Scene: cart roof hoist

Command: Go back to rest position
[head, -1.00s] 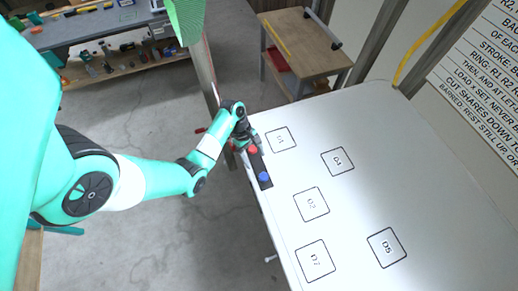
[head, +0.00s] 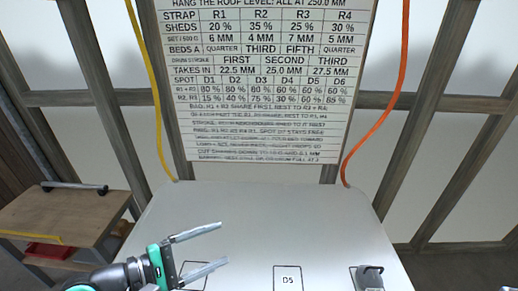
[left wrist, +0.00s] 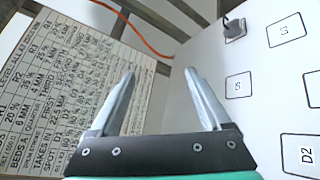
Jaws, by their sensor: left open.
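My left gripper (head: 223,244) reaches in low at the left of the head view, over the white roof panel (head: 270,220). Its two grey fingers are spread apart with nothing between them. In the left wrist view the open fingers (left wrist: 162,98) point toward the far edge of the panel and the printed sign. My right gripper is not in view.
A dark grey block with a handle (head: 369,277) stands on the panel at right. A marked square, D5 (head: 288,280), is bare. A printed sign (head: 255,80) hangs behind. Yellow (head: 158,95) and orange (head: 385,125) hoses hang beside it. A wooden cart (head: 62,222) stands at left.

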